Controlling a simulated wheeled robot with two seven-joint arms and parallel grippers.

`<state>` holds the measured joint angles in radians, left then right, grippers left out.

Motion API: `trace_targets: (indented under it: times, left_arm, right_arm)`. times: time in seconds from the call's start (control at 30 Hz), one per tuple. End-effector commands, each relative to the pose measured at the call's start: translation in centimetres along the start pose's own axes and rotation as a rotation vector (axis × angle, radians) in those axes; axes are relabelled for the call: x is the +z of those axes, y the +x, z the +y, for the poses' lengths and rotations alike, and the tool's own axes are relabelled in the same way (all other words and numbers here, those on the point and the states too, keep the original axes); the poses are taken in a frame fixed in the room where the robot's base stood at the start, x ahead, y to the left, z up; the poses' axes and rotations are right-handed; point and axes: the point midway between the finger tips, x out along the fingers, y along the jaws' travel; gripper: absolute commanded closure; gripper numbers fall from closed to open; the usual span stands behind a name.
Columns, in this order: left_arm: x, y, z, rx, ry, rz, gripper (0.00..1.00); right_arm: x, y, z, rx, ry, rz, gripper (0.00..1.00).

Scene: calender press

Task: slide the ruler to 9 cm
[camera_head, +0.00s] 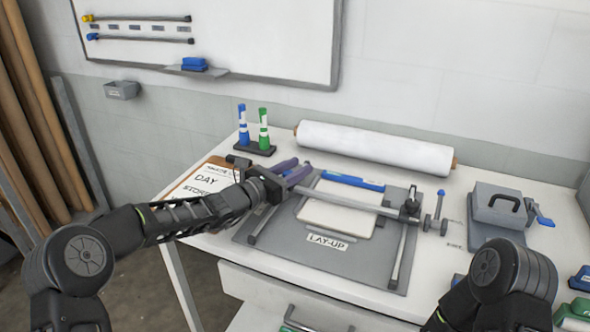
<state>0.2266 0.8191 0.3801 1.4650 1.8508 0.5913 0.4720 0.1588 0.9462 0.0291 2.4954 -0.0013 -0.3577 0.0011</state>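The ruler appears to be the pale straight bar (350,201) that crosses the grey lay-up board (290,258) above a white sheet (336,222). Its right end meets a dark clamp-like fitting (410,205) on the right rail. My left gripper (298,168) is at the bar's left end, with its two purple-grey fingers apart and pointing away to the right. I see nothing between the fingers. The gripper hides the bar's left end, and I cannot tell whether they touch. No scale marks are readable. My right arm shows at the lower right; its gripper is out of view.
A blue strip (353,182) lies at the sheet's far edge. Behind are a white roll (375,148) and a marker stand (254,148). A clipboard (203,180) lies left, partly behind my arm. A grey box with a handle (497,212) stands right. Bare table shows around the board.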

Motion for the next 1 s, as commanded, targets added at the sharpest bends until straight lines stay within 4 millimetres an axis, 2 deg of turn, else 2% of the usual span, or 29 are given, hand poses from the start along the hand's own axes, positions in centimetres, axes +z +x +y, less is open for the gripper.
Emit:
trace_targets:
  times: [0.13, 0.47, 0.57, 0.9, 1.0]
  left_arm:
    - [0.0, 0.0, 0.0, -0.001, 0.000, 0.000, 0.53]
    - [0.0, -0.4, 0.0, 0.000, 0.001, -0.001, 0.53]
    - [-0.1, -1.4, 0.0, -0.001, 0.001, -0.001, 0.53]
    - [-0.1, -6.7, 0.1, 0.000, 0.002, 0.000, 0.53]
    - [-0.1, -7.6, 0.1, 0.001, 0.001, 0.000, 0.53]
  right_arm:
    - [0.0, 0.0, 0.0, 0.000, 0.000, 0.000, 0.64]
    - [0.0, 0.1, 0.0, 0.000, 0.000, 0.000, 0.64]
    - [0.0, 0.4, 0.1, 0.000, 0.000, 0.000, 0.64]
    - [0.0, 1.4, 0.5, 0.000, 0.000, 0.001, 0.64]
    - [0.0, 1.5, 0.6, 0.000, 0.000, 0.001, 0.64]
